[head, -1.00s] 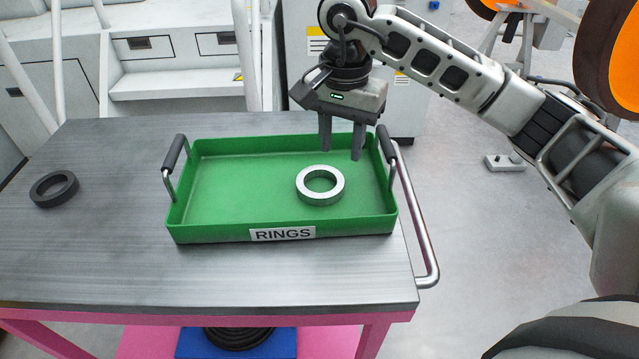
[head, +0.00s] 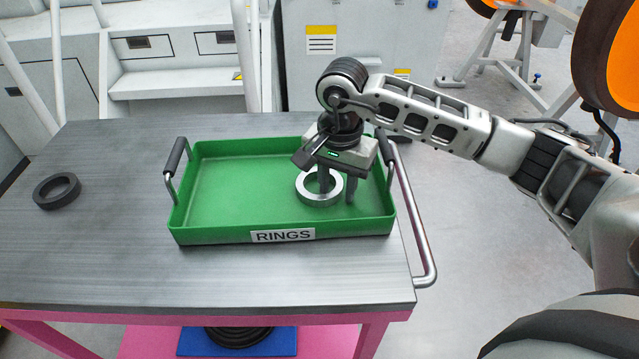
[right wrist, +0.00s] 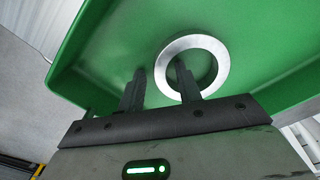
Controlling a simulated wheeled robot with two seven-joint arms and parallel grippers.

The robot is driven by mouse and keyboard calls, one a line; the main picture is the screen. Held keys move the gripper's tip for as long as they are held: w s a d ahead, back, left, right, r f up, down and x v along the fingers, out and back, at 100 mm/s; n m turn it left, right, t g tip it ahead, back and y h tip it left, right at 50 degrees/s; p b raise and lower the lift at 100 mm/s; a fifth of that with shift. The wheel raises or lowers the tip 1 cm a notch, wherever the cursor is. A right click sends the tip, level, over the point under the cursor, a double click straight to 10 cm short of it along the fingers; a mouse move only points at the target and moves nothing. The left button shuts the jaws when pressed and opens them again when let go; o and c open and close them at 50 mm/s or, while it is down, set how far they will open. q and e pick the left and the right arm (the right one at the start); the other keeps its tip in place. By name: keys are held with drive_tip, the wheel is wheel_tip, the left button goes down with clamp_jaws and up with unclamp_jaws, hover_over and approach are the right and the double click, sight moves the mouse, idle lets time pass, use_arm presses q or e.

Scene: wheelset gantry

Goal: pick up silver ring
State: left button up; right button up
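The silver ring (head: 319,197) lies flat in the green tray labelled RINGS (head: 212,236), right of its middle. My right gripper (head: 337,190) is lowered over the ring with its fingers apart. One finger shows over the ring's opening and the other is outside the ring on the right in the head view. In the right wrist view my right gripper (right wrist: 158,80) is open, with the ring (right wrist: 164,72) around one fingertip and its wall between the fingers. I cannot tell whether a finger touches the ring. My left gripper is out of view.
A dark ring (head: 57,191) lies on the grey table (head: 90,262) left of the tray. The tray has upright handles (head: 175,158) at both ends. A metal rail (head: 420,240) runs along the table's right edge. The tray's left half is empty.

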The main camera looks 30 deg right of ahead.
clamp_jaws()
drive_tip(key=shift+r, duration=0.15)
